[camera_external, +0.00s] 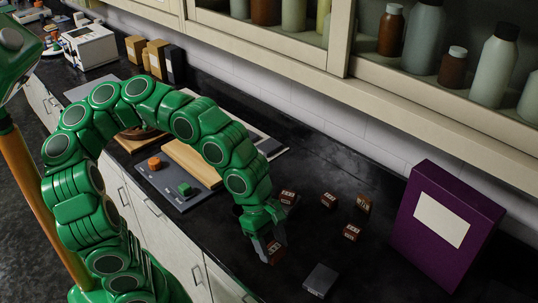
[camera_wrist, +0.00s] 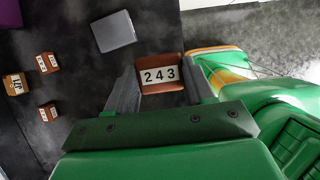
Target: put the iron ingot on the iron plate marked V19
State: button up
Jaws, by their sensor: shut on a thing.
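My gripper (camera_external: 272,243) is shut on a rust-brown block marked 243 (camera_external: 275,256). In the wrist view this block (camera_wrist: 162,74) sits between the fingertips of my gripper (camera_wrist: 163,83), its white label facing the camera. Whether the block touches the counter I cannot tell. A flat grey metal plate (camera_external: 320,278) lies on the dark counter, to the right of and nearer the camera than my gripper. In the wrist view the plate (camera_wrist: 114,31) is bare on top, just beyond the held block to the upper left. No V19 mark is readable on it.
Several other labelled brown blocks stand behind my gripper, one (camera_external: 329,200) near the middle and one (camera_external: 351,232) farther right. A purple box (camera_external: 447,226) stands at the right. A grey panel with buttons (camera_external: 177,186) lies left. Counter between the blocks and plate is clear.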

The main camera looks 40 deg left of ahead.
jog(key=shift+s+d, duration=0.15)
jog(key=shift+s, duration=0.1)
jog(key=shift+w+d+f, duration=0.1)
jog(key=shift+w+d, duration=0.05)
jog(key=shift+d, duration=0.05)
jog(key=w+d+f, duration=0.2)
jog(key=w, duration=0.1)
jog(key=w+d+f, duration=0.2)
jog(key=w+f, duration=0.1)
jog(key=w+d+f, duration=0.2)
jog(key=w+f, duration=0.1)
jog(key=w, duration=0.1)
jog(key=shift+d+f, duration=0.1)
jog(key=shift+d, duration=0.2)
jog(key=shift+w+d+f, duration=0.2)
jog(key=shift+w+f, duration=0.1)
jog(key=shift+f, duration=0.15)
jog(key=shift+w+d+f, duration=0.2)
jog(key=shift+w+f, duration=0.05)
jog(key=shift+f, duration=1.55)
jog(key=shift+f, duration=0.15)
jog(key=o, duration=1.4)
